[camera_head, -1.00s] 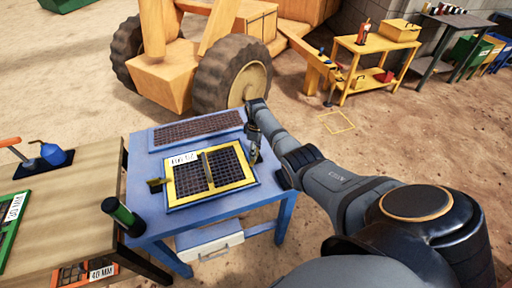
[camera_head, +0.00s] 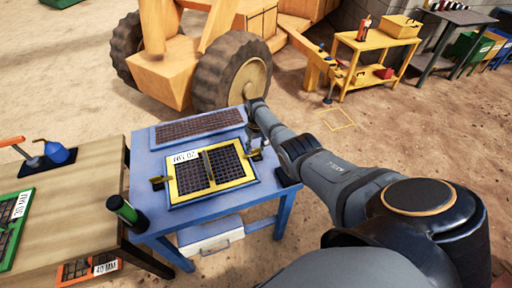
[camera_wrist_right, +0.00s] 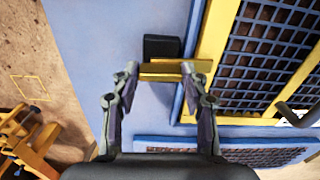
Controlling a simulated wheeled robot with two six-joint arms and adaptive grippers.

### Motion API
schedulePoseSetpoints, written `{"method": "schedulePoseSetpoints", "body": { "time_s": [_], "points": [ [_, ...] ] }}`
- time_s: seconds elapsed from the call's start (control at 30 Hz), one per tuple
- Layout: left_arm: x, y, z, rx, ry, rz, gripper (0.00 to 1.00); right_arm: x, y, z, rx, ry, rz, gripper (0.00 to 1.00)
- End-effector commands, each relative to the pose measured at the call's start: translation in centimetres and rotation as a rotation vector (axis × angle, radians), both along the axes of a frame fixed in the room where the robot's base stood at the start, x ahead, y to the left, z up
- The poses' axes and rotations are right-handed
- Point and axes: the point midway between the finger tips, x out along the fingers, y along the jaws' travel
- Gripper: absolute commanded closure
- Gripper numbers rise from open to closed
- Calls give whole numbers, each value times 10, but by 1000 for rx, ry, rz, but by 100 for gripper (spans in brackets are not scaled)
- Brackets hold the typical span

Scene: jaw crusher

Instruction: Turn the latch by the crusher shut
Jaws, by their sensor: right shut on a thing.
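A blue table holds a yellow-framed screen (camera_head: 240,181) with a dark mesh and a "20 MM" label. A brass latch (camera_head: 256,155) sits at the screen's right side. In the right wrist view the latch is a brass bar (camera_wrist_right: 174,77) beside a black block (camera_wrist_right: 162,47), and its end reaches the yellow frame edge (camera_wrist_right: 214,35). My right gripper (camera_wrist_right: 160,70) is shut on the bar, one finger at each end; it also shows in the head view (camera_head: 258,144), where the fingers are hard to make out. A second brass latch (camera_head: 159,183) stands at the screen's left side. My left gripper is out of view.
Another mesh panel (camera_head: 199,128) lies behind the screen on the blue table (camera_head: 146,220). A wooden table (camera_head: 75,225) adjoins on the left. A large wheel (camera_head: 232,75) is behind.

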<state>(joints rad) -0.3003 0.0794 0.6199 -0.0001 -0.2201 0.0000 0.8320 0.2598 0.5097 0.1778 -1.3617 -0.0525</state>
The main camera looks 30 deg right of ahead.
Motion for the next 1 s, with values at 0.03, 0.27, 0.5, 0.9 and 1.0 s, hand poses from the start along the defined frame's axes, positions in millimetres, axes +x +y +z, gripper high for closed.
{"method": "schedulePoseSetpoints", "body": {
  "time_s": [0.03, 0.27, 0.5, 0.9, 1.0],
  "points": [
    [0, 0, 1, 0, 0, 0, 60, -1, 1, -1, 1, 2, -15, 87],
    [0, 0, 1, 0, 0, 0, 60, -1, 1, -1, 1, 2, -65, 87],
    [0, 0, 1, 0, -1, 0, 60, -1, 1, -1, 1, 2, -74, 86],
    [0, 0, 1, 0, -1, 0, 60, 0, 0, -1, 0, 1, -73, 32],
    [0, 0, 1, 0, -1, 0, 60, 0, 0, 0, 0, 1, -73, 32]
  ]
}}
